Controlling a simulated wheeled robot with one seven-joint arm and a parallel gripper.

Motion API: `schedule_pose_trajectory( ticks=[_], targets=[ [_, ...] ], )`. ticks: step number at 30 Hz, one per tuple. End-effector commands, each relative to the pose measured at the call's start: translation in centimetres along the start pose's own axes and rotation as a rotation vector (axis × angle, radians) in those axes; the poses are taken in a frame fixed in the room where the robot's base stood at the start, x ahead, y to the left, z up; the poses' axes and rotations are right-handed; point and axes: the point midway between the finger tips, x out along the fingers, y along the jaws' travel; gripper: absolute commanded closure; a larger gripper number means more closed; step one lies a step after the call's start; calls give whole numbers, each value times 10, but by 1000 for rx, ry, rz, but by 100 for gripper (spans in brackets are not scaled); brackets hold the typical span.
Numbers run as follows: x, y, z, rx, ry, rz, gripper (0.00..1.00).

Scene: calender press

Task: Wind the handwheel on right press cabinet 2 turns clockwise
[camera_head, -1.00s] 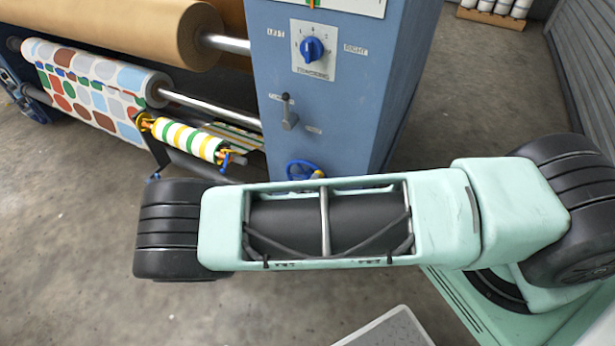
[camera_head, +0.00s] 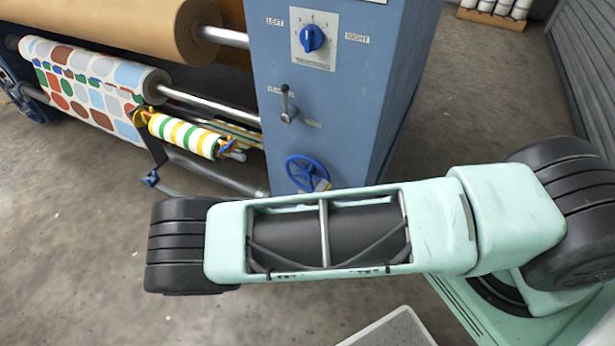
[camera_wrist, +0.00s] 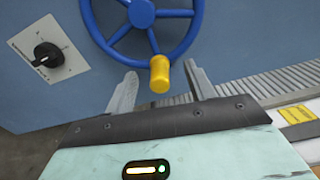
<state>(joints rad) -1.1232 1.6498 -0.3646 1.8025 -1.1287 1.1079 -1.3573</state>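In the wrist view, a blue handwheel (camera_wrist: 118,41) with spokes and a yellow handle knob (camera_wrist: 159,75) fills the top middle, cut off by the frame's top edge. My gripper (camera_wrist: 161,71) is open, with one finger on each side of the knob; I see gaps on both sides. In the head view, a blue spoked handwheel (camera_head: 290,170) sits low on the blue press cabinet (camera_head: 350,120), partly close to my arm's outline. My gripper is not visible in the head view.
A black rotary switch (camera_wrist: 46,55) on a white plate is left of the wheel in the wrist view. A grey slatted strip (camera_wrist: 285,80) runs at right. In the head view, a blue dial (camera_head: 312,38) and a lever (camera_head: 288,105) are on the cabinet; printed rolls (camera_head: 90,75) are left.

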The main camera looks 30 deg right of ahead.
Motion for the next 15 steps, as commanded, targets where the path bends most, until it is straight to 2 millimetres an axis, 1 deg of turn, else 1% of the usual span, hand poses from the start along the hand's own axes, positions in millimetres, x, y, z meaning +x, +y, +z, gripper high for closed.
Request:
schedule_pose_trajectory(
  ticks=[5, 15],
  targets=[
    [-2, 0, 0, 1, -1, 1, 45],
    [-33, 1, 0, 2, -1, 2, 45]
  ],
)
